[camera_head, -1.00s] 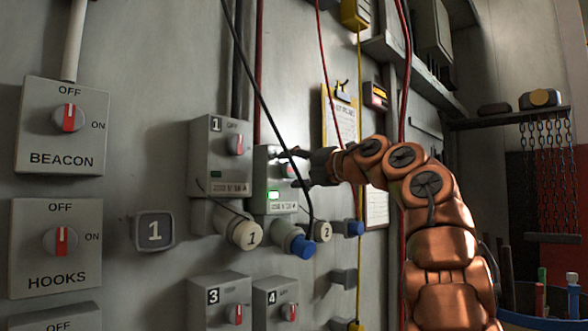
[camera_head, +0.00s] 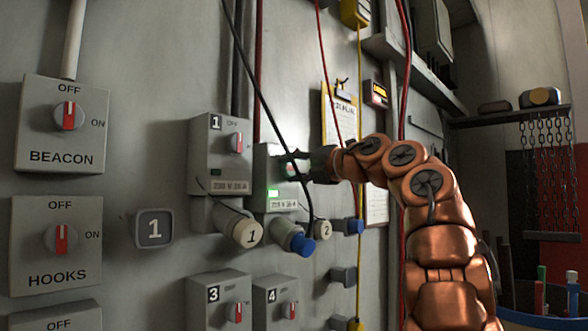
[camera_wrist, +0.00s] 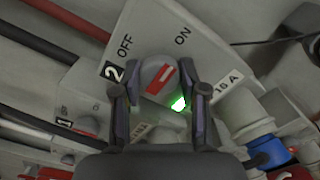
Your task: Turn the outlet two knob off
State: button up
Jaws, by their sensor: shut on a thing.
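The outlet two box (camera_head: 263,165) is a grey wall box with a green lamp lit on its front. In the wrist view the box (camera_wrist: 200,50) shows a "2" plate and the words OFF and ON. Its round grey knob (camera_wrist: 152,72) has a red bar whose upper end slants toward the ON side. My gripper (camera_head: 291,166) is at the front of this box and partly hides the knob in the head view. In the wrist view my gripper (camera_wrist: 157,92) has one finger on each side of the knob and is shut on it.
Outlet one (camera_head: 213,160) stands close on the left, with outlets three (camera_head: 205,295) and four (camera_head: 268,292) below. A blue plug (camera_head: 302,246) and black cable hang under outlet two. BEACON (camera_head: 45,140) and HOOKS (camera_head: 30,270) switches are further left.

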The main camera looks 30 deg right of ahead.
jog(key=n, duration=0.5)
jog(key=shift+d, duration=0.1)
jog(key=n, duration=0.3)
jog(key=shift+n, duration=0.4)
jog(key=n, duration=0.4)
jog(key=shift+p, duration=0.4)
jog(key=shift+n+p, duration=0.5)
jog(key=shift+n, duration=2)
jog(key=o, duration=1.1)
jog(key=shift+o, duration=0.2)
